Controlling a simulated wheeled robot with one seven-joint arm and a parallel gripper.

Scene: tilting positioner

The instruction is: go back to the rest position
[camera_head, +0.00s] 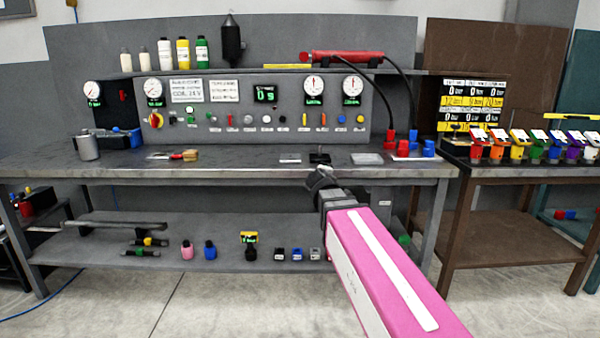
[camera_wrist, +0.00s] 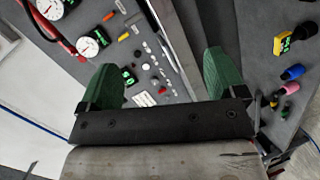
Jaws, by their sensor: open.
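My gripper (camera_head: 321,178) is at the end of my pink and white arm, in front of the front edge of the grey workbench (camera_head: 230,164) in the head view. In the wrist view my gripper (camera_wrist: 160,78) shows two green fingers spread wide apart, with nothing between them. The control panel (camera_head: 330,100) with gauges, buttons and a green display stands behind the bench top. The panel also shows beyond the fingers in the wrist view (camera_wrist: 150,45). Parts of the bench behind my arm are hidden.
The lower shelf (camera_head: 215,258) carries several small coloured items. A brown table (camera_head: 540,172) with a row of coloured bins stands at the right. A red tool (camera_head: 345,56) with a black hose lies on the upper shelf. The floor in front of the bench is clear.

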